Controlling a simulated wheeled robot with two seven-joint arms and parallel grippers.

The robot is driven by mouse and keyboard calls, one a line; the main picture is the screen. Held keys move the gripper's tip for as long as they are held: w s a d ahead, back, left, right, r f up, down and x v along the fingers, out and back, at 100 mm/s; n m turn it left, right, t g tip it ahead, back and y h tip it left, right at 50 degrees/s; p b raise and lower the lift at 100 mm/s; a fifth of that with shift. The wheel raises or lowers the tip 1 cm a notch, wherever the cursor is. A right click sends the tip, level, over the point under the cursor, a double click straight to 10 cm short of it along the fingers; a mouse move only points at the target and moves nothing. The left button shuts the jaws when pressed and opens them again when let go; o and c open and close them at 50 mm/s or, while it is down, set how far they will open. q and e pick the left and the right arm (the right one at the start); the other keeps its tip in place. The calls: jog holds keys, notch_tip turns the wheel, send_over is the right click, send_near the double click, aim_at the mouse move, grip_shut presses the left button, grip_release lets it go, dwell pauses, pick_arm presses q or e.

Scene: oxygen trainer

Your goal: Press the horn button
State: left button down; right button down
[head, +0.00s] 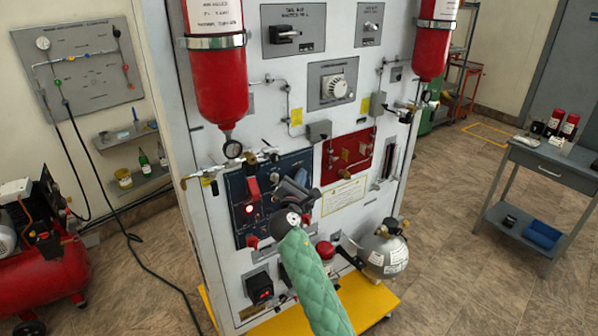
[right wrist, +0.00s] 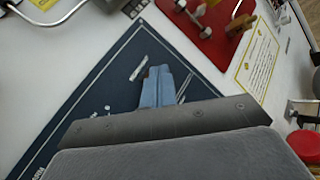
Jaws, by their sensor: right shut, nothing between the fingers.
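My right gripper (head: 290,188), at the end of my green-sleeved arm, is in front of the dark blue panel (head: 238,187) of the trainer. In the right wrist view its blue-grey fingers (right wrist: 158,84) are together and empty, over the blue panel (right wrist: 95,75). I cannot tell whether they touch it. I cannot read which control is the horn button; the gripper hides part of the blue panel. A red lit spot (head: 249,209) shows on the panel, left of the gripper. A red domed part (head: 325,250) is below right of the gripper. My left gripper is not in view.
A red panel (head: 347,156) with fittings is right of the gripper. Two red cylinders (head: 217,85) hang above. A round silver tank (head: 384,252) stands low at the right. A black switch box (head: 260,287) sits low at the left. The floor on the right is open up to a grey cart (head: 556,165).

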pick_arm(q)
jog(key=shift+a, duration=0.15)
pick_arm(e)
jog(key=shift+a, duration=0.1)
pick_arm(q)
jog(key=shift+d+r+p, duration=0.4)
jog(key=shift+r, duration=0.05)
pick_arm(e)
jog(key=shift+s+d, duration=0.5)
jog(key=shift+s, duration=0.1)
